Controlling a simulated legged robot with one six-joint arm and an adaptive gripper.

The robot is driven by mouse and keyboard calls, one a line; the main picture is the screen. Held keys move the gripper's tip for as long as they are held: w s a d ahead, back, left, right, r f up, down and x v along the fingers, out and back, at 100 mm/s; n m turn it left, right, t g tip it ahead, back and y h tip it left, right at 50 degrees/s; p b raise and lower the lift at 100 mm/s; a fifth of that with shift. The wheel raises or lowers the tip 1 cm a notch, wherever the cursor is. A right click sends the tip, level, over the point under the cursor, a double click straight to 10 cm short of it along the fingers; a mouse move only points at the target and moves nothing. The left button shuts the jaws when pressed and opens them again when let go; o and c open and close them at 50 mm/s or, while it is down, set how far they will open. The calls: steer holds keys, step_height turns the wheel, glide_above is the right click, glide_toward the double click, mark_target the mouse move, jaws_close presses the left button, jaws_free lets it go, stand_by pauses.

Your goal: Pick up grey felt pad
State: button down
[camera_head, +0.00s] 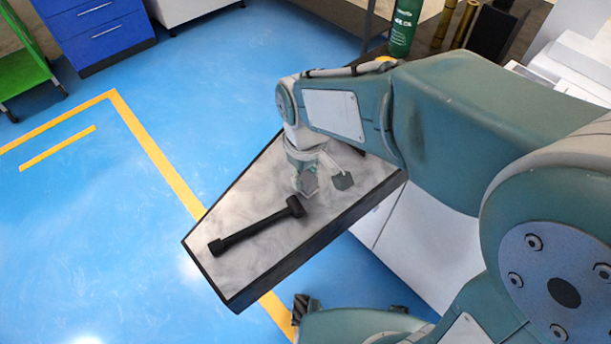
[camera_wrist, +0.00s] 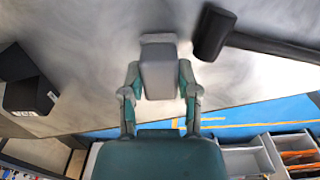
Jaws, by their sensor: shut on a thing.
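The grey felt pad (camera_wrist: 158,72) shows in the wrist view as a pale grey block between my two fingers. My gripper (camera_head: 322,180) is over the grey top of the bench (camera_head: 262,205) in the head view, pointing down. In the wrist view my gripper (camera_wrist: 161,85) has one finger at each side of the pad and is shut on it. In the head view the fingers and the wrist hide much of the pad. I cannot tell whether the pad touches the bench top.
A black mallet (camera_head: 258,225) lies on the bench beside my gripper. Its head (camera_wrist: 212,35) is near the pad in the wrist view. A black object with a label (camera_wrist: 28,92) is at the left there. A green bottle (camera_head: 404,27) stands at the back.

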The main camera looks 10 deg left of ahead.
step_height(320, 180, up, 2)
steer(key=shift+r, duration=0.25)
steer(key=s+d+r, duration=0.7)
steer(key=s+r, duration=0.3)
steer(key=s, duration=0.2)
steer(key=c, duration=1)
jaws_free()
steer(key=c, duration=0.3)
steer(key=shift+s, duration=0.1)
steer(key=shift+c, duration=0.3)
